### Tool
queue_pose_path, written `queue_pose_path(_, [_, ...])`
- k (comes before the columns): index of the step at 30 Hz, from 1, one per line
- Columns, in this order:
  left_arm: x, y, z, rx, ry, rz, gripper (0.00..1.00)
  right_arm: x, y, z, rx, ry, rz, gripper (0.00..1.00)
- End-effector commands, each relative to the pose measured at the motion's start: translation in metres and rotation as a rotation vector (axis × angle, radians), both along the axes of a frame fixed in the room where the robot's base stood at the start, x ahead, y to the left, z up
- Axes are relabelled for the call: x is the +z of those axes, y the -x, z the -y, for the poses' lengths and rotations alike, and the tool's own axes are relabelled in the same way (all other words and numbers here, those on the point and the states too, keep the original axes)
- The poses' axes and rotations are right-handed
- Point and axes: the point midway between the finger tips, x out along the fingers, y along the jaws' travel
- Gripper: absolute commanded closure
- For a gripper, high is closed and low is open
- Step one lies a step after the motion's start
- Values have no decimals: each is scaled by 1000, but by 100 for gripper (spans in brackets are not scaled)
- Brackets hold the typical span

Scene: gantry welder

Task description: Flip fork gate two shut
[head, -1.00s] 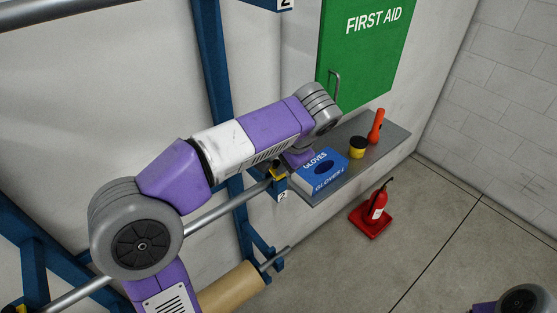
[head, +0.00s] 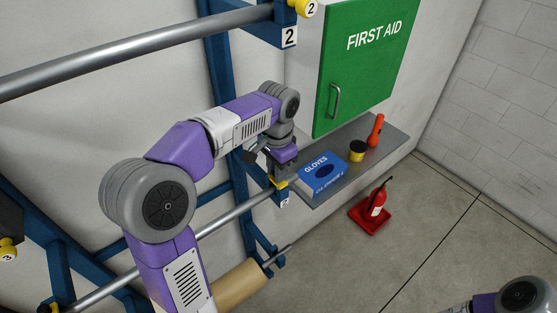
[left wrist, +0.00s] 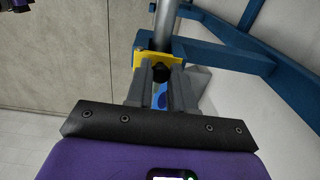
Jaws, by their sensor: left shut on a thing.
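A yellow gate plate (head: 279,184) sits at the end of the lower steel bar (head: 235,212), above a small white number tag (head: 284,202) too small to read surely. My left gripper (head: 277,173) is at this plate, partly hidden by its own wrist. In the left wrist view the yellow plate (left wrist: 148,62) stands across the bar (left wrist: 167,22), and the two fingers of my left gripper (left wrist: 161,84) are closed on a black knob (left wrist: 160,73) in front of it. My right gripper is out of view; only part of the right arm shows at lower right.
An upper bar (head: 140,52) ends at a blue bracket tagged 2 (head: 289,38) with a yellow knob (head: 303,9). A shelf (head: 375,158) with a glove box (head: 322,176) lies right of the gripper. A brown roll (head: 238,286) is below. A fire extinguisher (head: 376,204) stands on open floor.

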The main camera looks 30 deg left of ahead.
Motion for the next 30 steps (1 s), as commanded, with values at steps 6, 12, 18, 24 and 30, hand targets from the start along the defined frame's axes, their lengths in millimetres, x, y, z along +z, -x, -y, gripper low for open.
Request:
queue_pose_path(6, [-1,-1,-2,0,36,-13,100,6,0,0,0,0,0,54])
queue_pose_path(12, [-2,-1,-2,0,35,-12,100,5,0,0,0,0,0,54])
queue_pose_path(18, [-1,-1,-2,1,34,-12,55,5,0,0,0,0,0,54])
queue_pose_path(24, [-1,-1,-2,0,34,-12,55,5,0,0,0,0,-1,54])
queue_pose_path(30, [13,-2,-2,0,33,-8,55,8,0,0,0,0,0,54])
